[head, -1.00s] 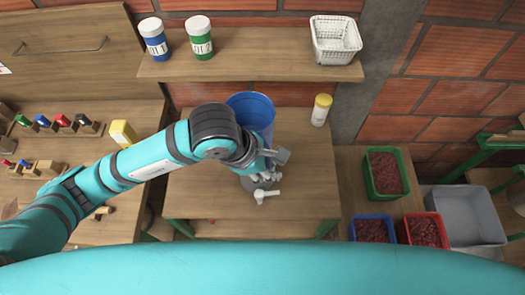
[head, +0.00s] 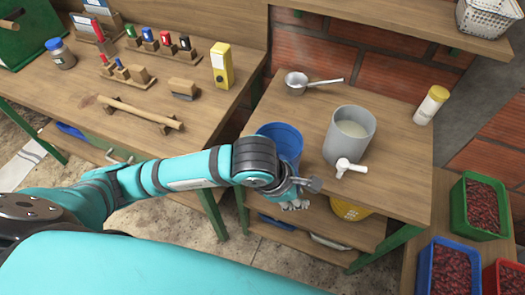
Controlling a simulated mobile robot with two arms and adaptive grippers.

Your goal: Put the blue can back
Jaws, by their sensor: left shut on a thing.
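The blue can (head: 284,138) stands upright at the front left edge of the small wooden table, or is held just in front of it; I cannot tell whether it touches. Its open top shows blue inside. My left gripper (head: 300,192) is at the can's near side, low down, and is shut on it. My arm's wrist hides part of the can. A grey can (head: 347,148) with pale liquid and a white tap (head: 350,167) stands just right of it, on the table. My right gripper is not in view.
A yellow-capped jar (head: 432,105) stands at the back right. Below are a lower shelf (head: 330,243) and a yellow object (head: 349,209). Crates of red berries (head: 477,210) are at right. A workbench with a yellow box (head: 221,66) is left.

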